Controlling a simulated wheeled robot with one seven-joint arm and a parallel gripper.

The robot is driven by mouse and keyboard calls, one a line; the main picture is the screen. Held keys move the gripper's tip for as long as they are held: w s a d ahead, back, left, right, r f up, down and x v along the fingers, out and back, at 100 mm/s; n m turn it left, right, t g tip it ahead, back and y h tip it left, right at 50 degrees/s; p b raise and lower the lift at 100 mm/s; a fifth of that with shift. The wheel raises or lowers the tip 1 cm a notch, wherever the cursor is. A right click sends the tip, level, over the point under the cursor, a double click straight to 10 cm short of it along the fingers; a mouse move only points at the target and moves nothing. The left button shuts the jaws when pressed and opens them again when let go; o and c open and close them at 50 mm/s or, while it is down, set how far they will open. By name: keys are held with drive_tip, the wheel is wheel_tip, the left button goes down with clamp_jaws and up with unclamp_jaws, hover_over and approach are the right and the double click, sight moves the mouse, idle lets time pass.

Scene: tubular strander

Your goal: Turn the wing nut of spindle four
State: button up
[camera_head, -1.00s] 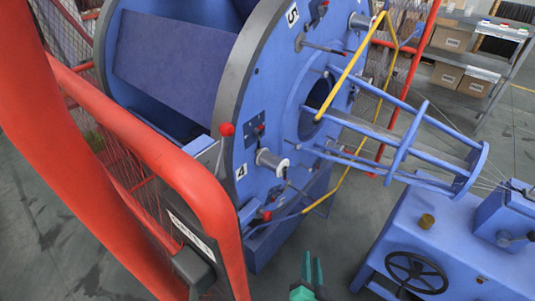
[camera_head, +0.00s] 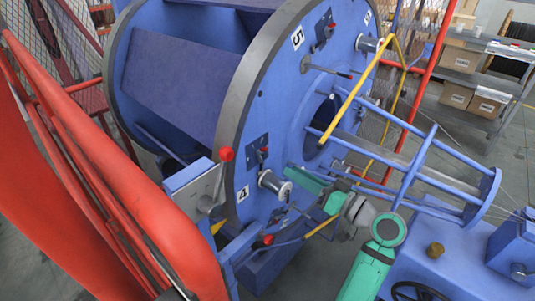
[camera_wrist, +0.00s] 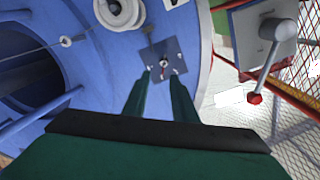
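The plate numbered 4 (camera_head: 243,192) is on the rim side of the large blue disc. Beside it are a pale spindle end (camera_head: 272,182) and a dark square plate (camera_head: 257,150) with a small red-tipped part. In the wrist view, a square plate (camera_wrist: 172,52) carries a small bright fitting (camera_wrist: 164,63) at its middle, which may be the wing nut; its shape is too small to tell. My gripper (camera_wrist: 165,76) is open, its two teal fingers apart, pointing at that fitting. In the head view my gripper (camera_head: 294,174) is close to the disc, right of the spindle end.
A grey lever with a red ball (camera_wrist: 255,97) stands right of the plate in the wrist view. Red guard rails (camera_head: 130,210) fill the left of the head view. A yellow bar (camera_head: 350,90) and blue rods (camera_head: 430,150) extend near my arm.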

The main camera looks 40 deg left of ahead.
sight(262, 154)
drive_tip(key=a, duration=1)
drive_tip(key=shift+w+a+r, duration=0.35)
drive_tip(key=shift+w+r, duration=0.05)
drive_tip(key=shift+r, duration=0.05)
drive_tip(key=shift+w, duration=0.1)
drive_tip(key=c, duration=0.4)
drive_tip(key=shift+s+a+n+g, duration=0.1)
drive_tip(key=shift+s+n+g, duration=0.1)
drive_tip(key=shift+n+g, duration=0.1)
clamp_jaws()
